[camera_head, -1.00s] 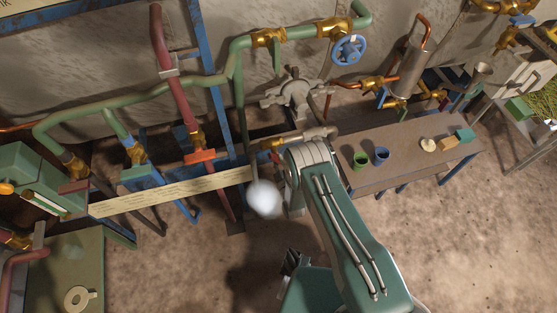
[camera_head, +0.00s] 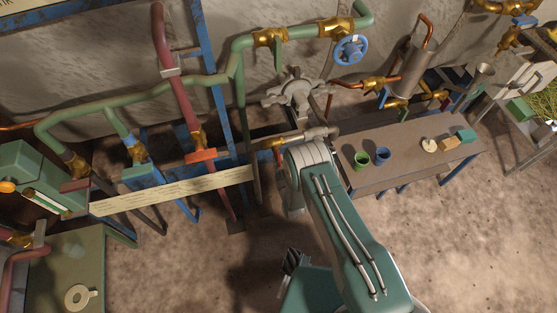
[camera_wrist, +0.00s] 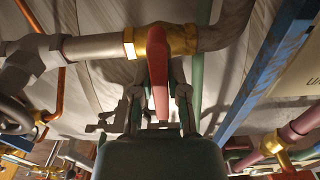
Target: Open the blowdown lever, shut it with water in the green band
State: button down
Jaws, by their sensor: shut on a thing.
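In the wrist view, the red blowdown lever (camera_wrist: 159,68) hangs from a brass valve (camera_wrist: 172,40) on a grey pipe. My gripper (camera_wrist: 159,94) is shut on the lever, with one finger on each side of it. In the head view, the brass valve (camera_head: 278,143) sits just left of my arm, and my gripper and most of the lever are hidden. A slim gauge (camera_head: 47,201) with a pale strip and some green shows on the green box at the left. Its water level is too small to read.
A board (camera_head: 170,192) with writing spans the left middle. A red pipe (camera_head: 175,90) with an orange-red handle (camera_head: 201,156) stands near it. The floor in front is clear.

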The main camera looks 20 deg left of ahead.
jog(key=shift+a+r, duration=0.1)
jog(key=shift+a, duration=0.05)
dwell(0.3)
jog(key=c, duration=0.6)
grip_release()
jog(key=shift+c, duration=0.2)
jog(key=v, duration=1.2)
jog(key=shift+f, duration=0.2)
